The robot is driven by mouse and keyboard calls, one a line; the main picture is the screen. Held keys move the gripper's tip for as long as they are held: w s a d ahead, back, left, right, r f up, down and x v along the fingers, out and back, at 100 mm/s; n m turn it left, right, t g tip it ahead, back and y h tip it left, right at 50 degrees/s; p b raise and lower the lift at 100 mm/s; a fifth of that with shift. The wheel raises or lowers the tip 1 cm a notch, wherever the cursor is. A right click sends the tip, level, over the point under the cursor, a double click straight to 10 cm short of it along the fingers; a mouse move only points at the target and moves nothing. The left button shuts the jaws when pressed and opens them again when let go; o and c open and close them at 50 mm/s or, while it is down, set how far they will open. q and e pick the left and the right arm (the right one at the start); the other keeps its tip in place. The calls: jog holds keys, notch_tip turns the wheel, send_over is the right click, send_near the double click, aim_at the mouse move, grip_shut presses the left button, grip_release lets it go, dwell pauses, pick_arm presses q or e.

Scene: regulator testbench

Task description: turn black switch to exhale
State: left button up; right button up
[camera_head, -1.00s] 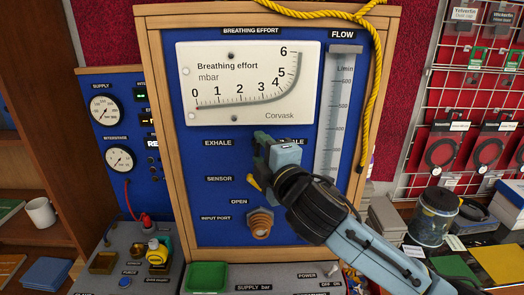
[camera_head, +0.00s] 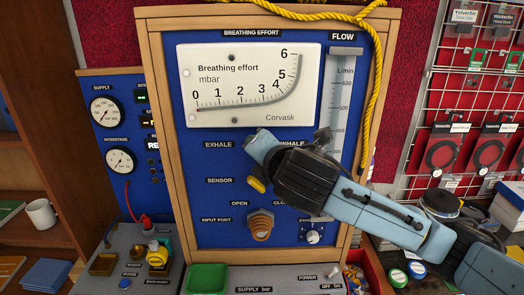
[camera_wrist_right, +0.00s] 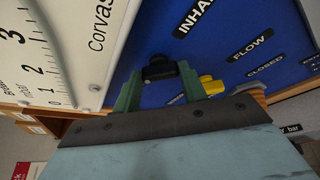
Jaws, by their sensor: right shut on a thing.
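The black switch (camera_wrist_right: 158,69) shows in the right wrist view on the blue panel, between the green fingers of my right gripper (camera_wrist_right: 162,84), which is shut on it. In the head view the right gripper (camera_head: 258,143) covers the switch, so its pointing direction cannot be told there. The EXHALE label (camera_head: 217,145) is just left of the gripper. The INHALE label (camera_head: 291,144) is to its right, partly covered by my wrist. My left gripper is not in view.
A yellow knob (camera_head: 256,185) sits just below the gripper on the panel. The brass input port (camera_head: 260,225) and a small dial (camera_head: 312,236) are lower. The breathing effort gauge (camera_head: 248,85) is above. A yellow rope (camera_head: 376,90) hangs at the right.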

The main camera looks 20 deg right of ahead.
jog(key=shift+n, duration=0.3)
dwell(0.4)
jog(key=o, duration=1)
jog(key=b+v, duration=1.1)
jog(key=v, duration=0.2)
jog(key=shift+s+a+r+b, duration=0.1)
jog(key=shift+r+b, duration=0.05)
jog(key=shift+b, duration=0.2)
